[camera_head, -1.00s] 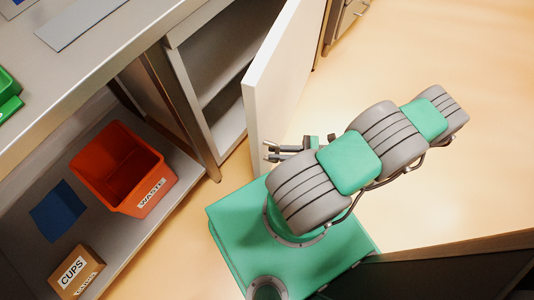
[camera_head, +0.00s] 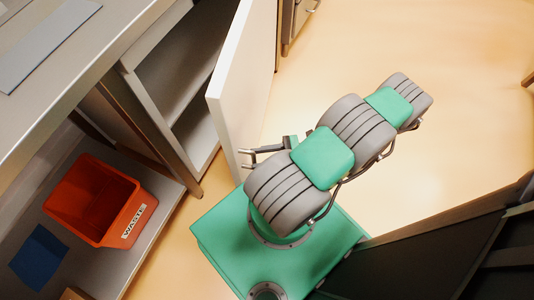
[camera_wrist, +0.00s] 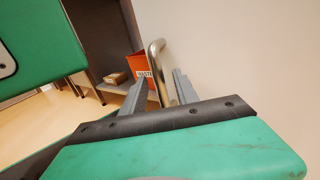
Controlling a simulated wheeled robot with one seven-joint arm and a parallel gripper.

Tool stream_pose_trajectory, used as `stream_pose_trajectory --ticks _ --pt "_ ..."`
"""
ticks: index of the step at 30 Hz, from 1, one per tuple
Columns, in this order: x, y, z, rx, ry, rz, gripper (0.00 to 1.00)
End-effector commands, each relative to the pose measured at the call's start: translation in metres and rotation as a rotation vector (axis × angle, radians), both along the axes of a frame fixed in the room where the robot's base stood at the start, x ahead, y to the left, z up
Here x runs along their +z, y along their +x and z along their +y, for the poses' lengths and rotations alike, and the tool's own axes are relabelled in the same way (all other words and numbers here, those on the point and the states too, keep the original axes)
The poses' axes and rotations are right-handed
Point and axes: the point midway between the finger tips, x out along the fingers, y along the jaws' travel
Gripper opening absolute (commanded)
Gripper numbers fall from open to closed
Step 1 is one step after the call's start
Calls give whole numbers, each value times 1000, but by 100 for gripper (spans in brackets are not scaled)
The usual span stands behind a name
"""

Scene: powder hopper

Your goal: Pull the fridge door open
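The fridge door (camera_head: 243,85) is a white panel standing well ajar in the head view, with shelves of the fridge interior (camera_head: 180,85) showing to its left. The door fills the right of the wrist view (camera_wrist: 245,60). Its bent metal bar handle (camera_wrist: 157,66) runs between the two grey fingers of my gripper (camera_wrist: 160,85). The fingers are apart, with a gap visible on the handle's left; the right finger looks close to it, but contact is unclear. In the head view my gripper (camera_head: 246,158) is beside the door's lower part, its fingers spread.
An orange waste bin (camera_head: 100,200) and a blue sheet (camera_head: 40,256) lie on the low shelf at left. A counter (camera_head: 90,60) runs above them. A dark panel (camera_head: 440,255) stands close at lower right. Open floor (camera_head: 400,50) lies to the right of the door.

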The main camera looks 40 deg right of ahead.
Motion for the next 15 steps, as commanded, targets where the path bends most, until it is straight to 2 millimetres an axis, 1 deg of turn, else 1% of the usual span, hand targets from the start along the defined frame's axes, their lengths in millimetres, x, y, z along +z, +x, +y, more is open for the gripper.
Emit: stream_pose_trajectory --ticks 4,10,15 --pt "-1 -21 -31 -4 -5 0 36" --pt "0 -30 -45 -1 -1 1 36" --pt "0 -33 -50 0 0 1 36"
